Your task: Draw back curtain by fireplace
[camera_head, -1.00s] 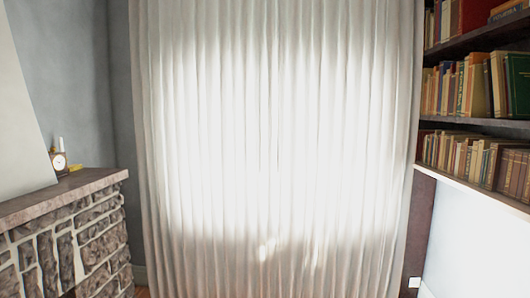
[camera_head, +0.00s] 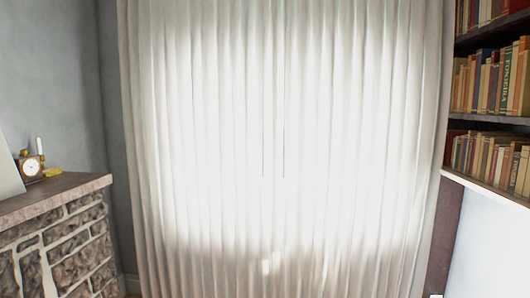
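A long pale curtain (camera_head: 200,130) hangs closed across the middle of the head view, lit brightly from behind. Its pleats run straight down, and thin dark vertical lines show near its middle. The stone fireplace (camera_head: 65,245) stands at the lower left, with a ledge on top, a little to the left of the curtain's left edge. Neither of my grippers is in view.
A small clock (camera_head: 31,167), a white candle (camera_head: 39,146) and a yellow object (camera_head: 53,173) sit on the fireplace ledge. Bookshelves (camera_head: 490,118) with several rows of books stand at the right. A grey wall (camera_head: 55,80) is behind the fireplace.

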